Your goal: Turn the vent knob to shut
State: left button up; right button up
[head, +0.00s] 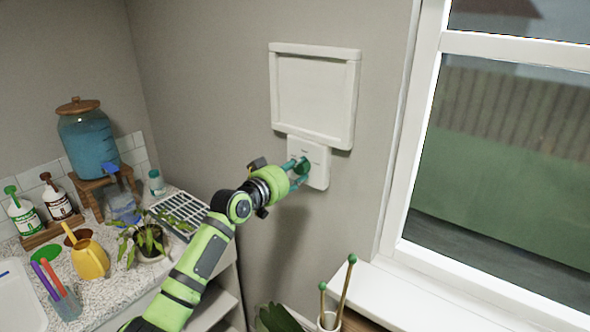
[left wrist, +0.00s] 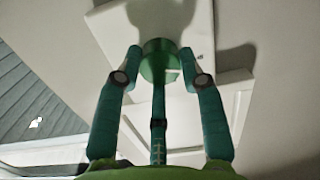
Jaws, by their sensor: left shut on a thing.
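The green vent knob (head: 303,165) sits on a small white wall plate (head: 320,172) just below the square white vent panel (head: 312,95). My left gripper (head: 298,170) reaches it from the lower left, with its teal fingers at the knob. In the left wrist view the round green knob (left wrist: 160,64) lies between the two fingertips of my left gripper (left wrist: 162,66), which is shut on it. The plate's markings are too small to read, so I cannot tell the knob's setting. My right gripper is out of view.
A window (head: 490,160) with a white sill (head: 420,300) is at the right. A speckled counter (head: 105,290) at the left holds a blue water dispenser (head: 88,140), bottles, a yellow watering can (head: 90,258) and a potted plant (head: 150,243). Wall around the plate is clear.

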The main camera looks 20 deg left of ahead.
pick_arm(q)
jog(key=shift+r, duration=0.15)
jog(key=o, duration=1.1)
jog(key=shift+o, duration=0.2)
jog(key=f+v, duration=0.1)
jog(key=v, duration=1.1)
jog(key=shift+r, duration=0.4)
